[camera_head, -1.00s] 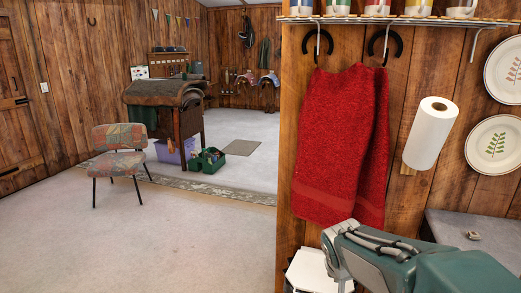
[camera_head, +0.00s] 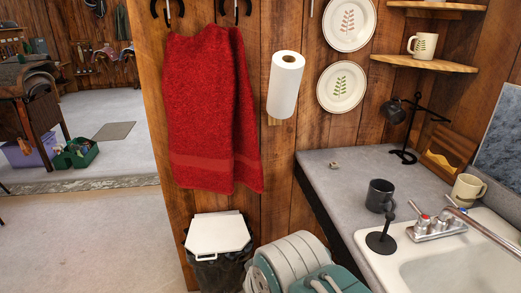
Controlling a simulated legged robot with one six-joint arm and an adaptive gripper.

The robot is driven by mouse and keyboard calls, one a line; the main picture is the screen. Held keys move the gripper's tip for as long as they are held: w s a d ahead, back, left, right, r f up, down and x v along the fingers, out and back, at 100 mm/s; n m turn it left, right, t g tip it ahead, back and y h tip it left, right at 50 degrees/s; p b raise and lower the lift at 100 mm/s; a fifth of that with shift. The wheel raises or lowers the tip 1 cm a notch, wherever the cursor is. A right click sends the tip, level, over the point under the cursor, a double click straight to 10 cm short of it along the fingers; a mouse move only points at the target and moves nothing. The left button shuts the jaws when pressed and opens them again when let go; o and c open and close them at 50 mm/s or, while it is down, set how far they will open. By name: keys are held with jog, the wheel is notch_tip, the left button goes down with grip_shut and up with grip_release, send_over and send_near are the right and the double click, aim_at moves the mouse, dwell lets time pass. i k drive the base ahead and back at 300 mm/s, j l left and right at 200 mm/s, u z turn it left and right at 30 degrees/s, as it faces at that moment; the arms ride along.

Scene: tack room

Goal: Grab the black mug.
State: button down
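A black mug (camera_head: 379,194) stands upright on the grey counter (camera_head: 345,185), beside the left edge of the sink. A second dark mug (camera_head: 394,111) hangs tilted on a black mug stand (camera_head: 405,155) farther back on the counter. Part of my teal and grey arm shows at the bottom middle, left of the counter and below its level in the picture. My gripper's fingers are not in view.
A black upright stand with a round base (camera_head: 380,243) is just in front of the black mug. A faucet (camera_head: 437,226), a white sink (camera_head: 450,268) and a cream mug (camera_head: 467,188) are to its right. A lidded bin (camera_head: 218,235) stands below the red towel (camera_head: 212,110).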

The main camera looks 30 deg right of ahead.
aim_at(383, 200)
jog(key=z, duration=2.55)
jog(key=i+j+z, duration=0.1)
jog(key=j, duration=0.25)
jog(key=i+j+z, duration=0.15)
jog(key=j, duration=0.15)
jog(key=i+j+z, duration=0.1)
jog(key=j, duration=0.25)
jog(key=j+z, duration=0.1)
jog(key=j, duration=0.25)
jog(key=i+j, duration=0.1)
jog(key=j, duration=0.2)
jog(key=i+j, duration=0.1)
jog(key=j, duration=0.15)
